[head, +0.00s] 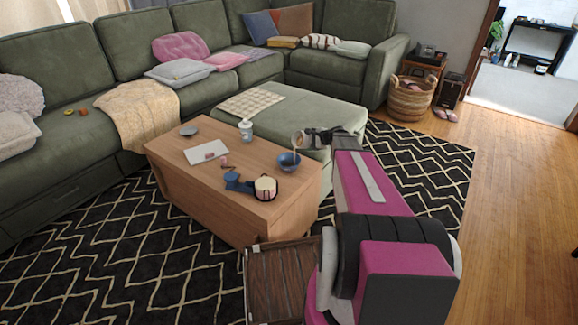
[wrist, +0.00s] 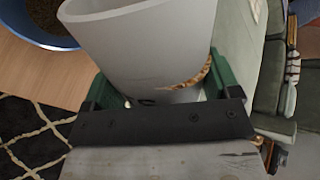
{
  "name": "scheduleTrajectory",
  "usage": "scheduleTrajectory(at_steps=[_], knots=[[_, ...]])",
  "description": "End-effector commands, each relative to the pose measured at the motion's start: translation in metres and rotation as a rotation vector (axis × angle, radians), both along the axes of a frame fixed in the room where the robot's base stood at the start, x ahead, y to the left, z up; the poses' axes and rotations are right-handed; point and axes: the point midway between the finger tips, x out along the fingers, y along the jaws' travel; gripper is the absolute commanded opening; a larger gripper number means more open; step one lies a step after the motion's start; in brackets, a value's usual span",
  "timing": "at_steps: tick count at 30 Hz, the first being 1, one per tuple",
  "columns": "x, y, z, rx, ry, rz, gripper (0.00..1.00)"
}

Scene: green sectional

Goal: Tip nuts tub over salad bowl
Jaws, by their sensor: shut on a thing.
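The nuts tub (wrist: 145,45) is a pale grey, smooth-sided container, tilted in the wrist view. Brown nuts (wrist: 192,82) show at its edge near the green fingers. It also shows small in the head view (head: 297,140). My gripper (wrist: 155,95) is shut on the tub. In the head view my gripper (head: 311,139) is above the right end of the coffee table. The blue salad bowl (head: 289,163) stands on the table just below the tub. In the wrist view the bowl (wrist: 40,42) is partly cut off and holds something dark brown.
The wooden coffee table (head: 250,205) also bears a white-lidded jar (head: 246,131), a grey dish (head: 188,130), a white sheet (head: 203,152), a blue object (head: 236,183) and a round tin (head: 265,188). A green ottoman (head: 310,110) stands behind. Wood floor (head: 510,200) is clear at right.

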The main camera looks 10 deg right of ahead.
Motion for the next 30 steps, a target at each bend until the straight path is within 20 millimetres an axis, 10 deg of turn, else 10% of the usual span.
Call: scheduleTrajectory(at_steps=[30], knots=[[-0.0007,0.0011,0.0057,-0.054,-0.022,0.0,0.48]])
